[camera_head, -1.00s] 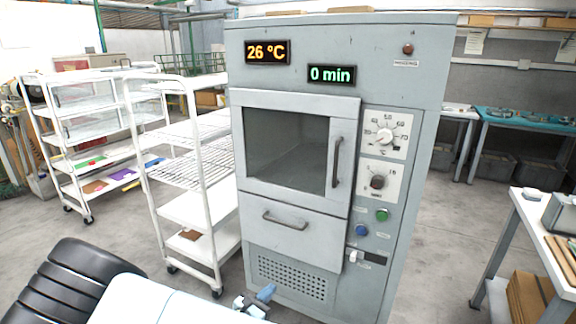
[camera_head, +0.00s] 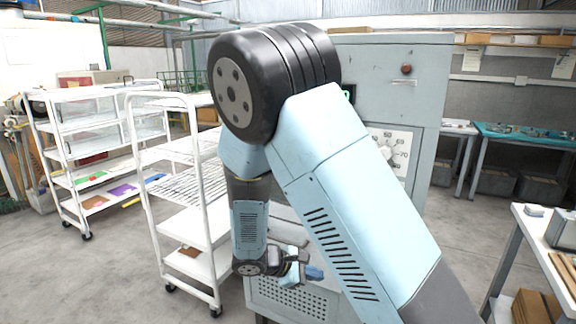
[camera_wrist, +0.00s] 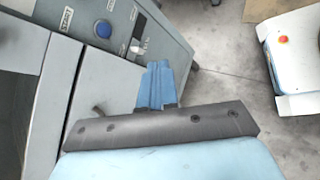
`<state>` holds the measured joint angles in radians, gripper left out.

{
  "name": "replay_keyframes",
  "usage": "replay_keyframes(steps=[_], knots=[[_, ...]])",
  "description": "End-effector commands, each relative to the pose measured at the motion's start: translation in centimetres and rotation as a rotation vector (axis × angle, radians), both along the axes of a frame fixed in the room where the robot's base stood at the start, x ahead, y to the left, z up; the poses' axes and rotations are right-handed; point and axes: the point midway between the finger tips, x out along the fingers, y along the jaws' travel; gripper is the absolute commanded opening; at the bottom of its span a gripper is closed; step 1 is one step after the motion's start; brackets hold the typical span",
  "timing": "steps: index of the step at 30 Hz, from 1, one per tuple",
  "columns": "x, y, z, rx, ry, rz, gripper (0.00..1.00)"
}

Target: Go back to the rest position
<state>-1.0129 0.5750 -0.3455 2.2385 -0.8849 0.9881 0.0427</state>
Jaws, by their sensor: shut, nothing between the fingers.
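My gripper (camera_head: 314,272) hangs in front of the lower part of the grey oven cabinet (camera_head: 385,60), below my raised, bent arm. Its blue fingers also show in the wrist view (camera_wrist: 158,82), shut together with nothing between them. In the wrist view the fingers lie beside the cabinet's control panel, with the blue button (camera_wrist: 103,29) to their upper left; I cannot tell how large the gap is. My arm hides most of the cabinet's front in the head view, including the door window and most of the displays.
A white wire-shelf trolley (camera_head: 208,220) stands close to the cabinet's left, with another white rack (camera_head: 70,180) behind it. A white-topped table (camera_head: 545,228) stands at the right. A blue-topped bench (camera_head: 525,135) is at the back right. Grey floor is open between cabinet and table.

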Motion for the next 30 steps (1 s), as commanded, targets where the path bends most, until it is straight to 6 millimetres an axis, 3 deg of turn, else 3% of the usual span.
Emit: replay_keyframes(steps=[14,30], knots=[[-2.3,-6.5,8.6,0.367,-0.093,-0.367,0.00],[-7.4,-12.5,17.7,0.753,-0.275,-0.701,0.00]])
